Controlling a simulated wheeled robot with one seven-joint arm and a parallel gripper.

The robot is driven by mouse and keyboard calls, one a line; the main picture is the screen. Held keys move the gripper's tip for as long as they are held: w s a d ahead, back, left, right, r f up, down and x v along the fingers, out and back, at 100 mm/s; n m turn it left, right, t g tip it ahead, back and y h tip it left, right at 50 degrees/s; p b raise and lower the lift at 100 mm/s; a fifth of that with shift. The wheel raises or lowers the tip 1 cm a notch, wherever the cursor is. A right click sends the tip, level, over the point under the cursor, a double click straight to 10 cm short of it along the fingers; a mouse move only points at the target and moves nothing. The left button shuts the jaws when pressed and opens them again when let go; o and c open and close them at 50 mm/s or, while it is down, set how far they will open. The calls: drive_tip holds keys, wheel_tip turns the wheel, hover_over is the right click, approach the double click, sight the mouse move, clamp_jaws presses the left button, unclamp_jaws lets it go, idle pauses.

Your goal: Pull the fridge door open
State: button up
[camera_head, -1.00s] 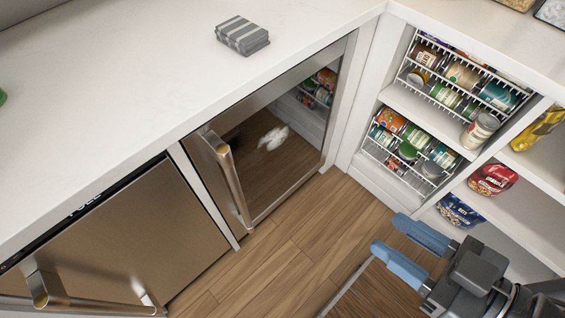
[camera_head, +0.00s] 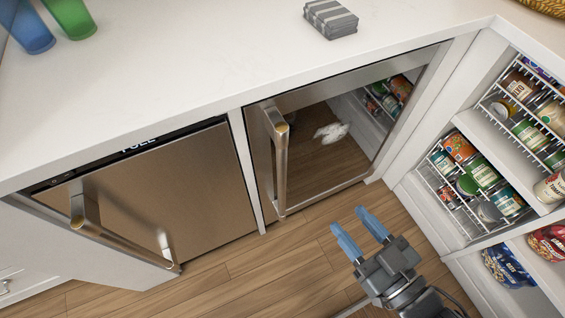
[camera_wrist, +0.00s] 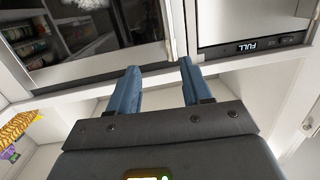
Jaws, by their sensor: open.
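The fridge door (camera_head: 325,160) is a dark, mirror-like glass panel in a steel frame under the white counter, and it looks shut. Its long upright bar handle (camera_head: 280,160) is on the door's left side. My gripper (camera_head: 348,219) has blue fingers, is open and empty, and is in front of the door's lower part, right of the handle and apart from it. In the wrist view, the fridge door (camera_wrist: 95,35) is at the upper left, beyond the open fingers (camera_wrist: 160,66). I cannot clearly tell the handle there.
A steel appliance (camera_head: 160,190) with a "FULL" display and its own bar handle (camera_head: 125,240) stands left of the fridge. Shelves with cans (camera_head: 480,175) and bags (camera_head: 508,268) are at the right. A grey striped stack (camera_head: 330,18) lies on the counter (camera_head: 190,70). Wooden floor (camera_head: 300,245) is clear between.

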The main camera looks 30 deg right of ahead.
drive_tip(key=n+y+b, duration=0.1)
drive_tip(key=y+b, duration=0.1)
approach(285, 165)
drive_tip(key=x, duration=0.3)
drive_tip(key=shift+t, duration=0.4)
drive_tip(key=shift+f+x, duration=0.15)
drive_tip(key=shift+x, duration=1.95)
drive_tip(key=shift+f+x, duration=0.15)
drive_tip(key=shift+x, duration=1.9)
drive_tip(key=shift+c, duration=0.3)
clamp_jaws()
